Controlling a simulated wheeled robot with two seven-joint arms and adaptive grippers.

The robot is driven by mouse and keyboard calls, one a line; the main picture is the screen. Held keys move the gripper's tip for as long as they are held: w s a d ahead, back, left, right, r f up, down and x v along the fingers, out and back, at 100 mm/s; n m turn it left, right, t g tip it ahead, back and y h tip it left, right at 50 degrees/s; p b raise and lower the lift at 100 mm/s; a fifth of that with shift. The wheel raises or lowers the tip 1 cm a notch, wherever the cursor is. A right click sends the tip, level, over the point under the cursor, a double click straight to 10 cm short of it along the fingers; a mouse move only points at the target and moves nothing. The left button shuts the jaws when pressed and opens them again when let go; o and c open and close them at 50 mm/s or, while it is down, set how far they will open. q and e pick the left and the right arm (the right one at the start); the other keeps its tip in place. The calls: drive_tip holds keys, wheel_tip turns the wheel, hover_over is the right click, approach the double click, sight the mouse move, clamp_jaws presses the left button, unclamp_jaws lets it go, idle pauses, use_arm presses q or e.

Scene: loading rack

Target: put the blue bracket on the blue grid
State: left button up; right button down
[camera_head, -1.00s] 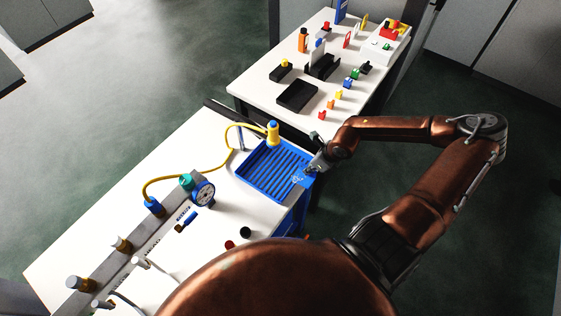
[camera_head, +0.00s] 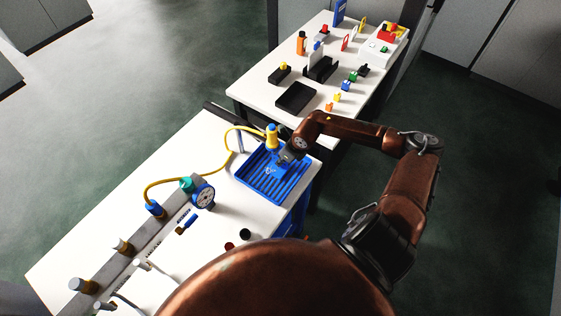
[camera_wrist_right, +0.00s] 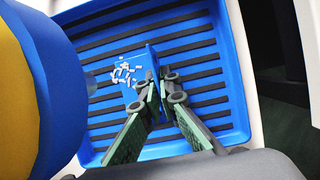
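The blue grid (camera_head: 262,188) is a shallow blue tray with dark slots at the far right end of the near table. It also fills much of the right wrist view (camera_wrist_right: 200,58). My right gripper (camera_head: 287,158) is over its back part. In the right wrist view, the fingers (camera_wrist_right: 164,90) are shut on the blue bracket (camera_wrist_right: 146,62), a blue piece with a patch of white marks beside the fingertips. The bracket is over the slots; I cannot tell whether it touches them. In the head view, its white marks (camera_head: 270,171) show just left of the gripper. My left gripper is not in view.
A yellow and blue connector (camera_head: 272,138) on a yellow hose stands right beside the gripper, large at left in the wrist view (camera_wrist_right: 40,85). A round gauge (camera_head: 203,196) is nearer. A black tray (camera_head: 296,97) and several small coloured parts stand on the back table.

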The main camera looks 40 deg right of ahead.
drive_tip(key=shift+f, duration=0.35)
drive_tip(key=shift+f, duration=0.2)
drive_tip(key=c, duration=2.2)
unclamp_jaws()
drive_tip(key=shift+o, duration=0.2)
drive_tip(key=shift+r, duration=0.1)
drive_tip(key=shift+r, duration=0.2)
drive_tip(key=b+v, duration=0.1)
drive_tip(key=v, duration=1)
drive_tip(key=shift+s+r, duration=0.2)
drive_tip(key=shift+r, duration=0.15)
